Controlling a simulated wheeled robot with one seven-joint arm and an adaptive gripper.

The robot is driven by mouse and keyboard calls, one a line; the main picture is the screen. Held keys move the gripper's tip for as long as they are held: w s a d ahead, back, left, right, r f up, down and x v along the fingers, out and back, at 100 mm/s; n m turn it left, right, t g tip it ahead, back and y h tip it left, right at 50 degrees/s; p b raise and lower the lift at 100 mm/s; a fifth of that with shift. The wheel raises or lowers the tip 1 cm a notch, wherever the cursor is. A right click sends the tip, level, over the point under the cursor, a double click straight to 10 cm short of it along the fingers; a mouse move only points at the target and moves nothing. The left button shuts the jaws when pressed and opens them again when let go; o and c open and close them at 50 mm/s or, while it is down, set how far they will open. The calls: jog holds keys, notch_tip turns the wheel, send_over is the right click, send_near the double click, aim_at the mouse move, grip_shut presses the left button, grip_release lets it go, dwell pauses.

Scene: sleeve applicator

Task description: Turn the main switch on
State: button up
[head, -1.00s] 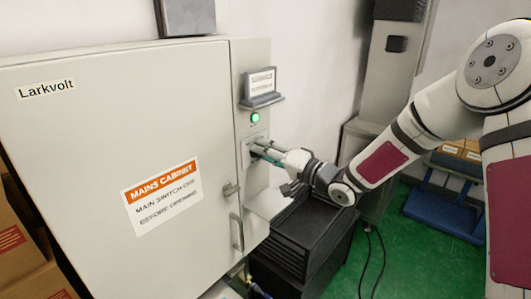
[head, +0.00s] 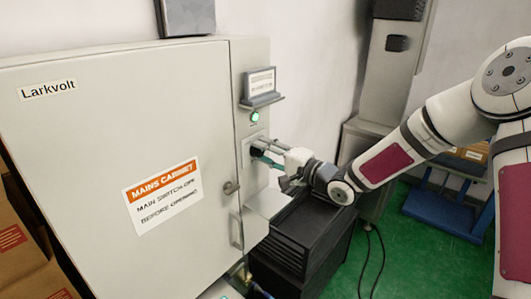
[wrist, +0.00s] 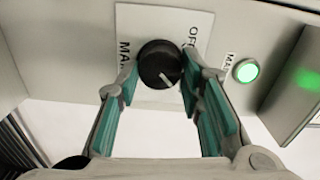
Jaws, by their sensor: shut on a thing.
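The main switch is a round black knob (wrist: 158,62) with a white pointer line, on a white plate (wrist: 140,22) in the wrist view. The plate reads OFF at upper right and has partly hidden lettering at left. The pointer slants toward the lower right of the picture, away from the OFF word. My gripper (wrist: 159,80) has its teal-padded fingers on either side of the knob and is shut on it. In the head view my gripper (head: 273,157) reaches the side of the grey mains cabinet (head: 95,100); the knob is mostly hidden there.
A green lamp (wrist: 246,70) glows beside the switch plate. A small display (head: 260,84) on a ledge sits above it. The cabinet door has a latch (head: 231,187) and handle (head: 236,230). A black ribbed box (head: 300,240) stands below my gripper.

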jog(key=o, duration=1.2)
jog(key=shift+c, duration=0.2)
jog(key=v, duration=1.2)
